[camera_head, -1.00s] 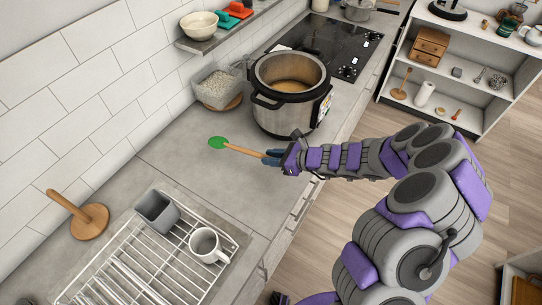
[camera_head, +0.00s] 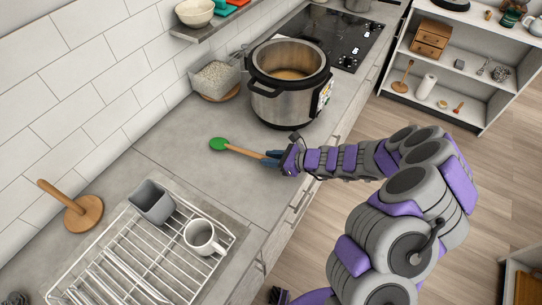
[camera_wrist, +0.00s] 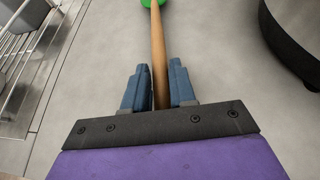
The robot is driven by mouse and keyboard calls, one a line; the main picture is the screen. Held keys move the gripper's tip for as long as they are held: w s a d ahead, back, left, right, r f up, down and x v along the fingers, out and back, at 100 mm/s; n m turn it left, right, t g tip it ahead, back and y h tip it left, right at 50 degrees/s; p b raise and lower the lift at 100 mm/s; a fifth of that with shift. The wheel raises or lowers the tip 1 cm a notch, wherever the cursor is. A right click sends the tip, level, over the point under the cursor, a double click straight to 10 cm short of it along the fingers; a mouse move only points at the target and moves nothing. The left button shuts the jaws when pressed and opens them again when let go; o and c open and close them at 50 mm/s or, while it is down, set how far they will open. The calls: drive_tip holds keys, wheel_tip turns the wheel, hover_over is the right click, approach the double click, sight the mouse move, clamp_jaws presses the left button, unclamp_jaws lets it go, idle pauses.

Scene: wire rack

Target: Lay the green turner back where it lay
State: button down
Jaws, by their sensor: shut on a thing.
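The green turner (camera_head: 218,144) has a green head and a wooden handle. My gripper (camera_head: 272,158) is shut on the end of the handle. The turner points left over the grey counter, between the pot and the wire rack. In the wrist view the handle of the turner (camera_wrist: 158,50) runs straight up between the two blue fingers of my gripper (camera_wrist: 158,85). The head is partly cut off at the top edge there. I cannot tell whether the turner touches the counter or hangs just above it.
A wire rack (camera_head: 128,262) at the lower left holds a grey container (camera_head: 152,202) and a white mug (camera_head: 203,238). A large pot (camera_head: 288,98) stands behind my gripper. The counter around the turner is clear.

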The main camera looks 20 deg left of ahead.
drive_tip(key=shift+a+f, duration=0.15)
drive_tip(key=shift+f, duration=0.1)
drive_tip(key=c, duration=0.8)
unclamp_jaws()
drive_tip(key=shift+c, duration=0.2)
drive_tip(key=p+v, duration=0.3)
drive_tip(key=v, duration=1.4)
drive_tip(key=shift+d, duration=0.25)
